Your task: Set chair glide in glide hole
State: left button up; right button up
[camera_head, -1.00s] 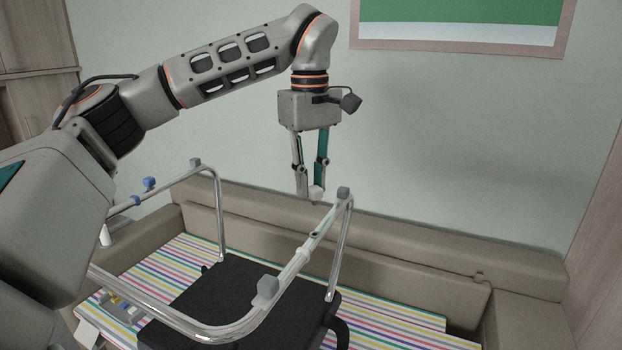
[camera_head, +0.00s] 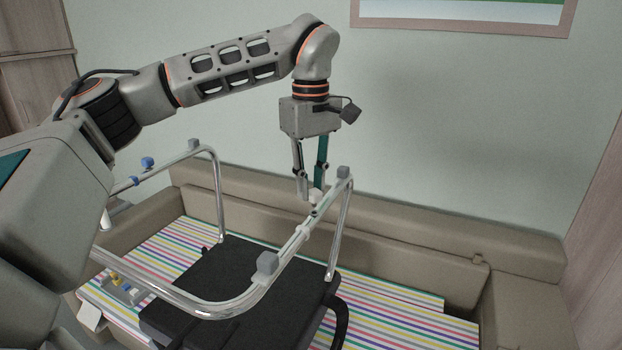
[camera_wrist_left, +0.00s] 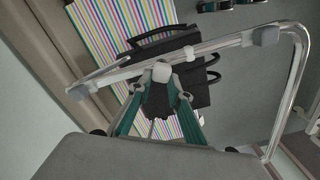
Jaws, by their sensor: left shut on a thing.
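A chair with a bent chrome frame (camera_head: 343,225) and a black seat (camera_head: 235,290) stands upturned, its tubes at the top. Grey glides sit at its corners, one at the far right (camera_head: 344,172) and one at the near bend (camera_head: 267,264). My left gripper (camera_head: 312,192) points down, shut on a pale chair glide (camera_head: 317,196), just above the right tube. A dark spot on that tube, likely the glide hole (camera_head: 314,212), lies just below. The held glide also shows in the left wrist view (camera_wrist_left: 161,72), against the tube; contact cannot be told. My right gripper is out of view.
A beige sofa (camera_head: 400,228) with a striped cover (camera_head: 390,318) lies beneath and behind the chair. Small coloured items (camera_head: 122,288) lie at lower left.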

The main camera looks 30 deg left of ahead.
pick_arm(q)
jog(key=shift+f, duration=1.2)
dwell(0.7)
jog(key=o, duration=1)
jog(key=shift+o, duration=0.2)
notch_tip(320, 180, up, 16)
jog(key=p, duration=0.1)
dwell(0.4)
